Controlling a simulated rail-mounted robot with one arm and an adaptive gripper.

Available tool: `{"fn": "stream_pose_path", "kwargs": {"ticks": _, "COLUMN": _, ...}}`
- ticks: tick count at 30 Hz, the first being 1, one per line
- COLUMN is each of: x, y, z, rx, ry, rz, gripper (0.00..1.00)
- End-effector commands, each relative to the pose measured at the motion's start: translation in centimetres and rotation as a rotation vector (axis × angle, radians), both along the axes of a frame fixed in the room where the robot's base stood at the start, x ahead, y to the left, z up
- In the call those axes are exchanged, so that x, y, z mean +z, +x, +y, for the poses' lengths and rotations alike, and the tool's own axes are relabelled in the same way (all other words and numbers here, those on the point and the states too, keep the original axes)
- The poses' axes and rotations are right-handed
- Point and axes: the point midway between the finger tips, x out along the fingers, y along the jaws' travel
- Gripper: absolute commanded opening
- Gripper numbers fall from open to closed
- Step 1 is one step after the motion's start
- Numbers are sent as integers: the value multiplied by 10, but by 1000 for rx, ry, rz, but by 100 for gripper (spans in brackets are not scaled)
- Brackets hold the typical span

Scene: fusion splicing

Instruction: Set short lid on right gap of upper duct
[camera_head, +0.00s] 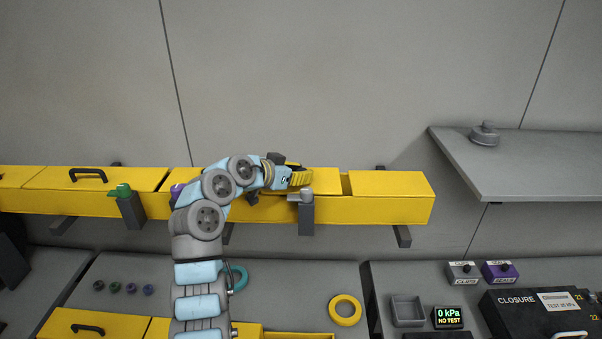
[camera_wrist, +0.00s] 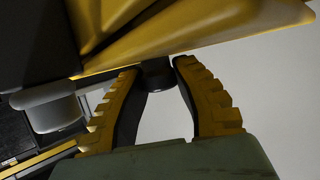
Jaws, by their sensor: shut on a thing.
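The yellow upper duct (camera_head: 385,211) runs along the wall in the head view. My gripper (camera_head: 300,178) is at its top, right of the middle. In the wrist view my gripper (camera_wrist: 157,66) has its ribbed yellow fingers closed about a dark piece (camera_wrist: 155,76), which looks like the short lid's handle. A yellow surface lies close beyond the fingertips. The short lid (camera_head: 324,181) seems to be the yellow piece just right of the fingers at the duct's top; my gripper hides part of it. A narrow dark slot (camera_head: 346,184) shows to its right.
A grey clamp-like post (camera_head: 306,214) stands at the duct's front below my gripper, and a green-topped one (camera_head: 130,208) farther left. A long lid with a black handle (camera_head: 88,176) covers the left part. A grey shelf (camera_head: 530,170) juts out at right.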

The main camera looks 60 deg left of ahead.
Motion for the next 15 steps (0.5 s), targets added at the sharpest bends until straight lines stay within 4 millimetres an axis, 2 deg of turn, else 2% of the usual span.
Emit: {"fn": "stream_pose_path", "kwargs": {"ticks": 15, "x": -5, "y": 0, "z": 0, "rx": 0, "ry": 0, "rz": -1, "gripper": 0}}
